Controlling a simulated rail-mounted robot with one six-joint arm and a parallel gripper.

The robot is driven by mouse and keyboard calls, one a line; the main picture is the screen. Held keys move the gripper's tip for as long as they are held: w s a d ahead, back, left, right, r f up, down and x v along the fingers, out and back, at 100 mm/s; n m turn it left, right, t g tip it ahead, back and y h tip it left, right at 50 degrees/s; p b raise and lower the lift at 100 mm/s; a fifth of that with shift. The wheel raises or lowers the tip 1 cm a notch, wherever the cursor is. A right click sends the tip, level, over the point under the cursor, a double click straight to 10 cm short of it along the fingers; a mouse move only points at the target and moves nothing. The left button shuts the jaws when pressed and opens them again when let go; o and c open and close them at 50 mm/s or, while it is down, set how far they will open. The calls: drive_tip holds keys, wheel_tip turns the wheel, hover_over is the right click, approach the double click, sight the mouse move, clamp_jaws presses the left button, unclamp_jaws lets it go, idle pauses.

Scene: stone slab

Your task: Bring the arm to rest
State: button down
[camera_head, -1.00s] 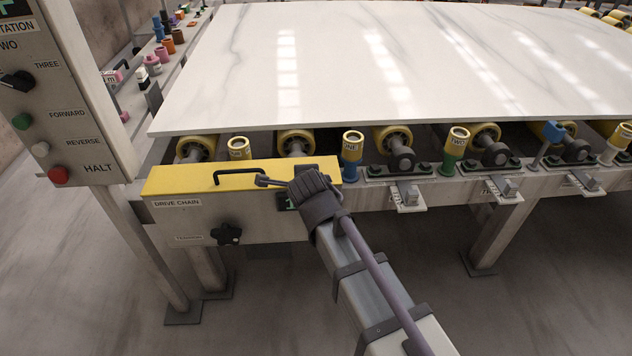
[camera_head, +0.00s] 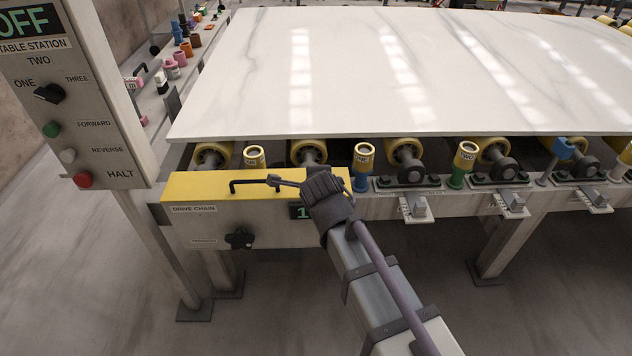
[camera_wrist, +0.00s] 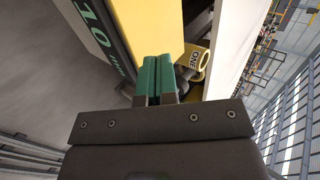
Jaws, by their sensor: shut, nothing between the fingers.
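In the wrist view my gripper (camera_wrist: 157,72) shows two green fingers side by side, pressed together with nothing between them. They point past the yellow cover (camera_wrist: 155,25) and the green-lit "10 mm" display (camera_wrist: 103,35). In the head view my arm reaches up from the lower right, and its dark end is in front of the right part of the yellow cover (camera_head: 200,186). The fingertips are hard to make out there. I cannot tell whether they touch anything.
A white marble slab (camera_head: 390,70) lies on rollers beyond. A black handle (camera_head: 247,183) is on the cover. A yellow-and-blue post (camera_head: 362,168) stands just right of my arm's end. A control panel (camera_head: 85,110) with an "OFF" display is at left. Open floor lies in front.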

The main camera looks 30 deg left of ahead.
drive_tip(key=f+p+v, duration=0.1)
drive_tip(key=p+v, duration=0.2)
drive_tip(key=v, duration=0.5)
drive_tip(key=shift+s+d+r, duration=0.25)
drive_tip(key=shift+s+d, duration=0.15)
drive_tip(key=shift+s, duration=0.15)
